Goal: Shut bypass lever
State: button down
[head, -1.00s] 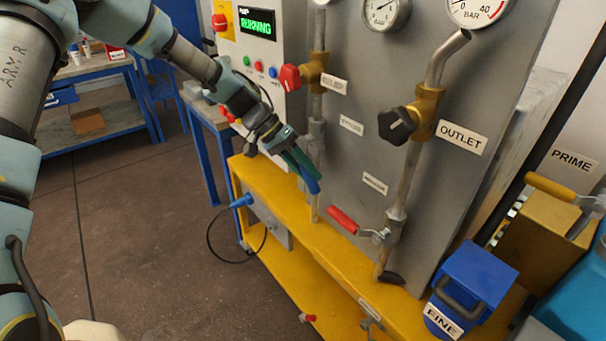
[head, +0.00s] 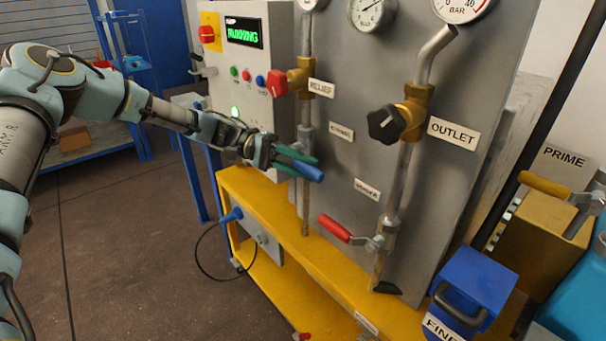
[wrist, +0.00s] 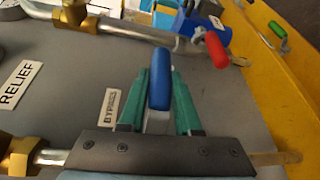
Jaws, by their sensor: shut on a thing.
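The bypass lever has a blue handle, seen in the head view (head: 309,172) and in the wrist view (wrist: 159,80). My gripper (head: 301,166) has its green fingers shut on the handle, one on each side in the wrist view (wrist: 158,92). The handle sticks out to the right, roughly across its vertical pipe (head: 306,205). The BYPASS label (wrist: 112,107) is just left of the fingers in the wrist view. The valve body of the lever is mostly hidden by my gripper.
A red relief knob (head: 277,83) sits above on the same pipe. To the right are a black outlet knob (head: 387,124) and a red-handled lever (head: 334,228). A blue box (head: 470,290) stands on the yellow frame (head: 235,185). The display (head: 243,33) is lit green.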

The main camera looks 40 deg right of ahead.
jog(key=shift+r+g, duration=0.25)
jog(key=shift+g, duration=0.05)
dwell(0.4)
jog(key=c, duration=0.6)
grip_release()
jog(key=shift+w, duration=0.1)
jog(key=shift+w+a+b, duration=0.1)
jog(key=shift+w+b, duration=0.25)
jog(key=b+v, duration=0.3)
jog(key=v, duration=0.6)
jog(key=shift+w+a, duration=0.25)
jog(key=shift+w, duration=0.15)
